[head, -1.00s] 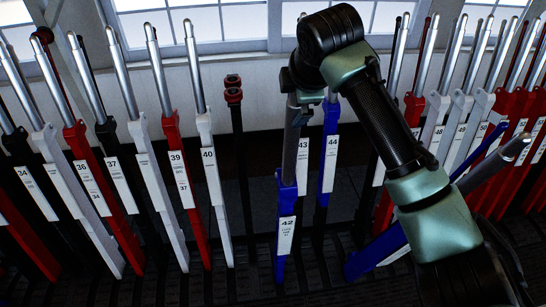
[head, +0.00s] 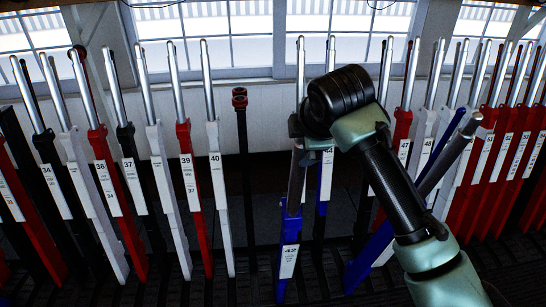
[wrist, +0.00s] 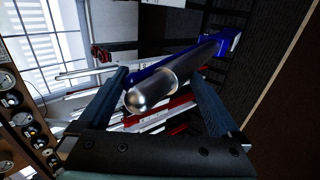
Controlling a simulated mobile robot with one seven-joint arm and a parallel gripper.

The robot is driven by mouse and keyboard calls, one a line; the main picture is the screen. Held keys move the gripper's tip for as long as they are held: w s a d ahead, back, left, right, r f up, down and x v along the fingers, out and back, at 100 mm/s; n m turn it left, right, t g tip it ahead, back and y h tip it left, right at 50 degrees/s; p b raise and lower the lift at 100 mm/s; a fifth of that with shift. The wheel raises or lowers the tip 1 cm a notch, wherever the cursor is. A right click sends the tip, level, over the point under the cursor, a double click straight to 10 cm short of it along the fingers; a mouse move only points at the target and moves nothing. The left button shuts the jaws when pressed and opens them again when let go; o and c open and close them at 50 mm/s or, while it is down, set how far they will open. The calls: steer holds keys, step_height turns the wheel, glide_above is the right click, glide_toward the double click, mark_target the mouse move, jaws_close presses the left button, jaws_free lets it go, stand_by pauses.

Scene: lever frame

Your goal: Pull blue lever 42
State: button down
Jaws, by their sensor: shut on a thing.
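Blue lever 42 (head: 289,253) stands in the row with its white label facing me. It leans out toward me from the neighbouring upright levers. Its grey metal handle (head: 296,185) rises to my gripper (head: 299,135), whose fingers are mostly hidden in the head view. In the wrist view, my gripper (wrist: 159,76) has one finger on each side of the handle (wrist: 150,92). It is shut on the handle, with the rounded end sticking out toward the camera. The blue body of the lever (wrist: 218,45) runs away to the upper right.
Blue lever 44 (head: 326,178) stands close behind, partly covered by my gripper. Another blue lever (head: 372,255) leans forward at right, partly behind my arm. White lever 40 (head: 217,185) and a short black lever (head: 241,150) stand to the left. Windows line the back.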

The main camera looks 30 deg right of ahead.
steer(key=shift+f, duration=0.5)
steer(key=shift+s+a+f, duration=0.15)
steer(key=shift+s+f, duration=0.15)
steer(key=shift+f, duration=0.05)
jaws_free()
step_height(320, 180, up, 10)
steer(key=s+p, duration=0.1)
steer(key=p, duration=0.5)
steer(key=shift+s+a+f+p, duration=0.25)
steer(key=shift+s+a+p, duration=0.1)
steer(key=shift+a+p, duration=0.05)
